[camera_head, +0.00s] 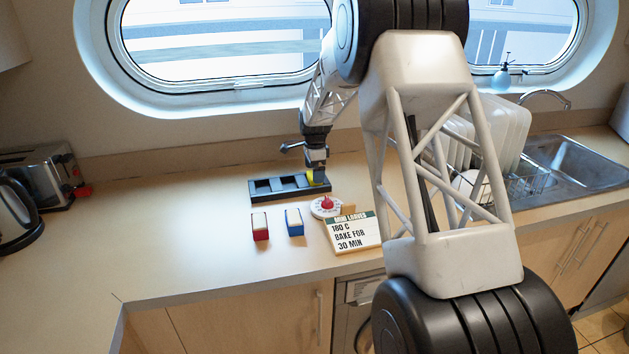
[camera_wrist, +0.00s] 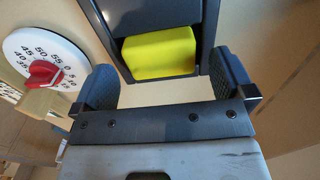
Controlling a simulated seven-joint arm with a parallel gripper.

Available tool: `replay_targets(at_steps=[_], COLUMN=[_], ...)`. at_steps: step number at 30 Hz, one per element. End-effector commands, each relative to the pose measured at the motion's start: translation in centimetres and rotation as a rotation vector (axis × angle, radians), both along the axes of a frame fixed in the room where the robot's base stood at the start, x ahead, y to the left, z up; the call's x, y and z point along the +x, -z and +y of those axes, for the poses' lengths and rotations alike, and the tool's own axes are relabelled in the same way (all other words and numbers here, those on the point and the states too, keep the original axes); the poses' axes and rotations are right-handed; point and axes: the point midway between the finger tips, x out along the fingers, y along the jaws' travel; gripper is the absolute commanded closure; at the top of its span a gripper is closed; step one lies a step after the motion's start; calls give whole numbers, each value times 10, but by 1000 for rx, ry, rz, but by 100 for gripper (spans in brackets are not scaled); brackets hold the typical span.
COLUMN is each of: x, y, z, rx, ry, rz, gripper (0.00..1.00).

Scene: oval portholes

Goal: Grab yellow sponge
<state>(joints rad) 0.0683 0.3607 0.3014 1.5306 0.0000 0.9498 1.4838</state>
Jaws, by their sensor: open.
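The yellow sponge (camera_wrist: 160,54) is a bright block sitting in an end compartment of a dark tray (camera_wrist: 203,40). In the head view only a small part of the sponge (camera_head: 310,177) shows beside my gripper (camera_head: 317,178), at the right end of the tray (camera_head: 262,196). In the wrist view my gripper (camera_wrist: 170,90) is open. Its two dark fingers stand apart, one towards each side of the sponge and a little short of it. The fingers do not visibly touch the sponge. Its lower part is hidden inside the tray.
A white dial timer with a red knob (camera_head: 327,204) stands close to the tray. A recipe sign (camera_head: 352,232), a red block (camera_head: 260,226) and a blue block (camera_head: 294,222) stand in front. A dish rack (camera_head: 500,175) is at the right.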

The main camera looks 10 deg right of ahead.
Motion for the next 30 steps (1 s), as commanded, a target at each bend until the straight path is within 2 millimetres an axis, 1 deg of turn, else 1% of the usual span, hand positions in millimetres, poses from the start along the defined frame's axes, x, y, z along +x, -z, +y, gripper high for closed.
replay_targets(at_steps=[3, 6, 22, 23, 30], x=[0, 0, 0, 0, 0], y=[10, 14, 14, 14, 14], z=[0, 0, 0, 0, 0], rx=[0, 0, 0, 0, 0], ry=[0, 0, 0, 0, 0], rz=[-1, -1, -1, -1, -1], gripper=[0, 0, 0, 3, 40])
